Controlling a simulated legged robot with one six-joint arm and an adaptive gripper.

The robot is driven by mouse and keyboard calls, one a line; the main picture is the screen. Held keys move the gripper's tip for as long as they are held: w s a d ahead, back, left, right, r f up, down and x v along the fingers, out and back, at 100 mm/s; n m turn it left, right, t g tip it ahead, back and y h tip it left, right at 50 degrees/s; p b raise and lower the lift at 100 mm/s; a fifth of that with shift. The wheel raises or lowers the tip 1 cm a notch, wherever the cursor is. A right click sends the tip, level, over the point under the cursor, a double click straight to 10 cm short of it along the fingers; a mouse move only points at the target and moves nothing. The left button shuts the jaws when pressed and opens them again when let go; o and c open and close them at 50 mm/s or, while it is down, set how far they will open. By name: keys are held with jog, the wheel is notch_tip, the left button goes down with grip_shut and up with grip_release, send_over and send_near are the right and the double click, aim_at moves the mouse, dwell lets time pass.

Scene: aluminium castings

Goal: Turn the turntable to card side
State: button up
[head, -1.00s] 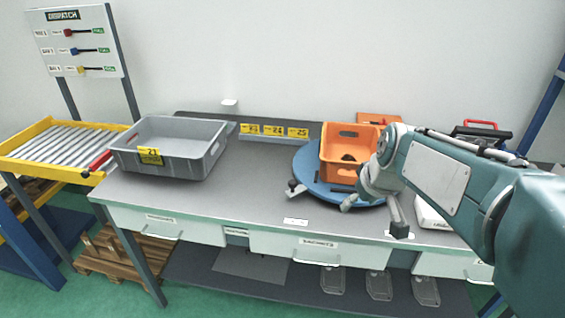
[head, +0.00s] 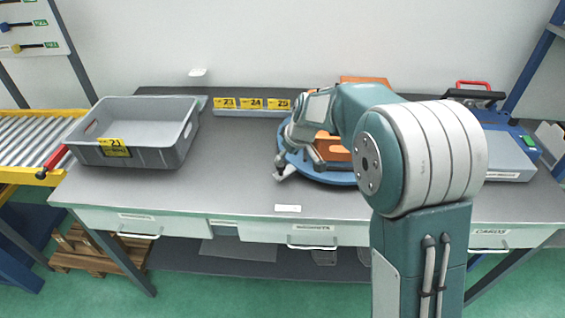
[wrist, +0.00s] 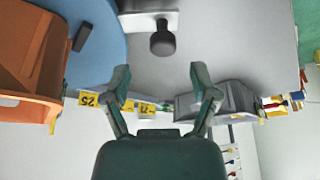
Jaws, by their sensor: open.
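The blue turntable (head: 345,179) lies on the grey bench, partly behind my arm. An orange crate (head: 335,147) stands on it, mostly hidden by my arm; it also shows large at the left of the wrist view (wrist: 28,60). A dark round knob (wrist: 162,42) on a pale plate sits beside the turntable's blue disc (wrist: 96,38) in the wrist view. My gripper (wrist: 160,76) is open and empty, with the knob beyond the gap between its fingers. In the head view my gripper (head: 283,170) is at the turntable's left edge.
A grey crate (head: 135,155) labelled 21 stands at the bench's left. Yellow number labels (head: 252,104) line the back. A grey box (head: 500,157) is at the right, near a dark case with a red handle (head: 473,90). The drawer marked CARDS (head: 490,240) is at the right front. Bench space left of the turntable is clear.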

aim_at(282, 164)
jog(key=x, duration=0.2)
jog(key=a+x, duration=0.1)
jog(key=x, duration=0.1)
jog(key=shift+w+d+f, duration=0.1)
jog(key=shift+d+f, duration=0.05)
jog(key=shift+f, duration=0.15)
jog(key=shift+d, duration=0.2)
jog(key=shift+a, duration=0.15)
grip_shut()
